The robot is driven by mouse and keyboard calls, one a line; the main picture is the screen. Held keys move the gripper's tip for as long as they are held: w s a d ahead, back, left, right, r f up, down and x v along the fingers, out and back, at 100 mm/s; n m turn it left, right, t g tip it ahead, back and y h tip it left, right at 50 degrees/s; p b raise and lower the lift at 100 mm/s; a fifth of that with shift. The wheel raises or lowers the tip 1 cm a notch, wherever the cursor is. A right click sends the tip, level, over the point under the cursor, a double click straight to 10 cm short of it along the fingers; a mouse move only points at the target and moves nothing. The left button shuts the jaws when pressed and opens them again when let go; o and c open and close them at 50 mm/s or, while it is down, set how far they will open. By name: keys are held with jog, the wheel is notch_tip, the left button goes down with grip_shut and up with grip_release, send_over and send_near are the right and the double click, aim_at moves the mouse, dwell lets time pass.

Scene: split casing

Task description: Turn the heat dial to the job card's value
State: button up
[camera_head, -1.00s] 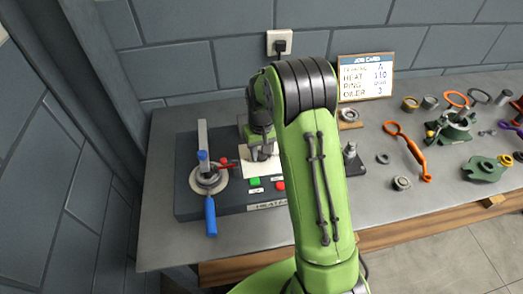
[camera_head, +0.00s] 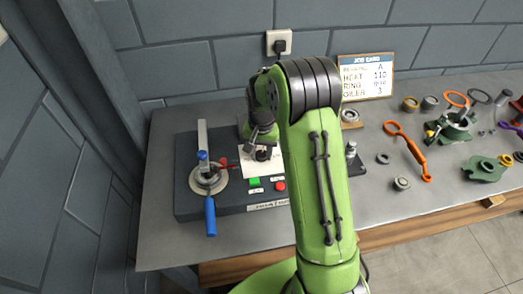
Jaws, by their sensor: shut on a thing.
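The job card (camera_head: 366,78) stands upright at the back of the bench; its heat line reads 110. The heater (camera_head: 225,205) is a dark box at the left of the bench. Its white dial plate (camera_head: 248,168) lies on top, with the dark heat dial (camera_head: 262,156) on it. My gripper (camera_head: 261,148) points down at the dial and is shut on it. My green arm hides the plate's right part, and I cannot read the dial's scale or its setting.
Beside the dial are a round clamp with a blue handle (camera_head: 210,215) and a red lever, a green button (camera_head: 254,183) and a red button (camera_head: 279,185). Rings, an orange tool (camera_head: 408,150) and green castings (camera_head: 485,168) lie to the right.

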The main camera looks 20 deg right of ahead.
aim_at(261, 153)
jog(key=shift+w, duration=0.1)
jog(key=o, duration=1.1)
jog(key=shift+r, duration=0.1)
notch_tip(261, 153, up, 16)
jog(key=p, duration=0.2)
jog(key=shift+f+p, duration=0.2)
jog(key=shift+p, duration=0.1)
jog(key=s+a+r+n+t, duration=0.35)
jog(key=s+r, duration=0.55)
jog(key=s, duration=0.4)
jog(key=s+n, duration=0.1)
jog(key=s, duration=0.3)
jog(key=s+a+f+n+t, duration=0.1)
jog(key=s, duration=0.3)
jog(key=s+a+f+n+t, duration=0.1)
jog(key=s, duration=0.4)
jog(key=shift+a+f, duration=0.1)
jog(key=shift+f, duration=0.05)
